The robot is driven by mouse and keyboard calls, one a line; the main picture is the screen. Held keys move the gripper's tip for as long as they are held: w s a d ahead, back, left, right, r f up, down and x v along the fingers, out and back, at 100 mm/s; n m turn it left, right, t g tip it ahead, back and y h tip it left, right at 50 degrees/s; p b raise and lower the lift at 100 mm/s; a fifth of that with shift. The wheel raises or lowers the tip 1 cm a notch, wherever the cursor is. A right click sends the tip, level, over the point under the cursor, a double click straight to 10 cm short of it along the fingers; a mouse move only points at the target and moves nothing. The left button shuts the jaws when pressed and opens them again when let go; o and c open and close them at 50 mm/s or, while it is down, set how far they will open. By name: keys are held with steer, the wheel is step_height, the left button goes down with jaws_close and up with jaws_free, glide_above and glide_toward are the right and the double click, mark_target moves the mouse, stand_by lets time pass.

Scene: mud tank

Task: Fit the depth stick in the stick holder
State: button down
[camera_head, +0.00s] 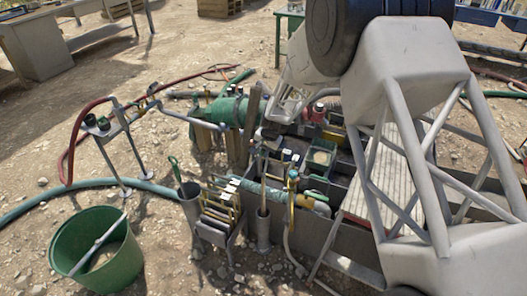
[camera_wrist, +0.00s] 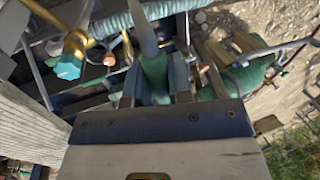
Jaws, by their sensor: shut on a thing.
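My gripper (camera_wrist: 155,82) is shut on the green grip of the depth stick (camera_wrist: 142,28) in the wrist view. The stick's thin grey rod runs away from the jaws, past the teal hose, and leaves the picture at the top. In the head view my gripper (camera_head: 268,132) is small and partly hidden among the gear behind the hose. A slim rod below it (camera_head: 263,190) runs down to an upright grey tube (camera_head: 263,232), which looks like the stick holder. I cannot tell whether the rod's tip is inside the tube or in front of it.
A yellow pipe with a teal knob (camera_head: 292,180) stands close right of the rod. A card rack (camera_head: 218,210) and another tube with a green-handled tool (camera_head: 190,205) stand left. The tank (camera_head: 335,240) is behind. A green bucket (camera_head: 110,275) stands front left on open ground.

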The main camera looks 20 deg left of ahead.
steer(key=shift+f, duration=0.5)
stand_by(0.4)
steer(key=c, duration=0.9)
jaws_free()
steer(key=shift+c, duration=0.2)
steer(key=shift+r, duration=0.15)
steer(key=v, duration=0.7)
steer(key=shift+r, duration=0.2)
steer(key=shift+d, duration=0.15)
